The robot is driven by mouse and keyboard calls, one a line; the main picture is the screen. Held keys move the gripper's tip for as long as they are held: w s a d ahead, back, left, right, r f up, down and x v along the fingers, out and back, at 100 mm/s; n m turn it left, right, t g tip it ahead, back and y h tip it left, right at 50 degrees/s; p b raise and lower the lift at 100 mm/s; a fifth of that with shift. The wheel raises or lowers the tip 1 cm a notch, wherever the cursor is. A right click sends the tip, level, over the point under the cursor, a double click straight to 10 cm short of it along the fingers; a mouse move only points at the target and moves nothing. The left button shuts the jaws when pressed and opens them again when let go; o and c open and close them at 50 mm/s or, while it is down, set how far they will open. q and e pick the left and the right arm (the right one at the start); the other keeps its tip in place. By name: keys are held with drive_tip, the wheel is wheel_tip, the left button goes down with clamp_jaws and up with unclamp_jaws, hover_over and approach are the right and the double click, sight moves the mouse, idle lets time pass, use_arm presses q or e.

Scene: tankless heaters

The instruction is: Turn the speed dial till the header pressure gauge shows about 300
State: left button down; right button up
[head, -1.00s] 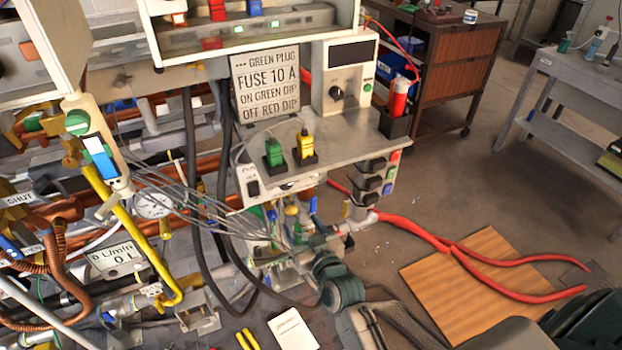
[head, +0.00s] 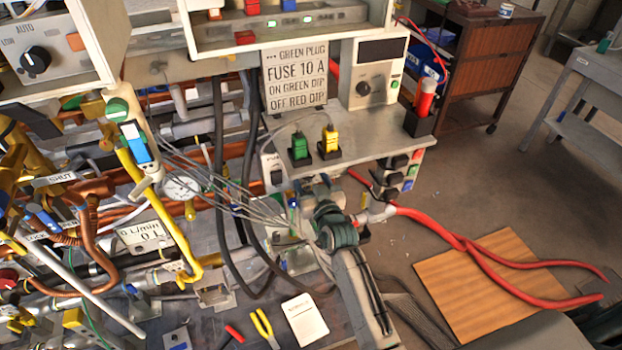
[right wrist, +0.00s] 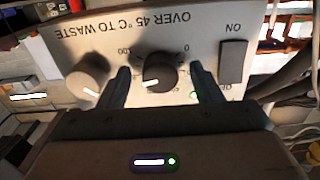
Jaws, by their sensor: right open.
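In the right wrist view my right gripper (right wrist: 160,68) is open. Its fingers stand on either side of a black dial (right wrist: 160,72) on a pale panel. I cannot tell whether they touch it. The dial's white mark points to the lower left of that picture; a scale with a 0 surrounds it, and its name is not readable. In the head view a round white gauge (head: 181,189) sits among the pipes at left; its needle is too small to read. The right wrist (head: 335,222) is in front of the panel under the shelf, and its fingers are hidden there.
Beside the dial are a grey-beige knob (right wrist: 88,76) and a dark ON switch (right wrist: 233,62). Thin grey cables (head: 225,190) run near my right wrist. A green plug (head: 300,147) and a yellow plug (head: 329,139) stand on the shelf (head: 385,148) above it.

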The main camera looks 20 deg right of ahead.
drive_tip(key=c, duration=1)
drive_tip(key=shift+m+p, duration=0.4)
drive_tip(key=shift+m, duration=0.4)
drive_tip(key=o, duration=1)
drive_tip(key=shift+s+f, duration=0.1)
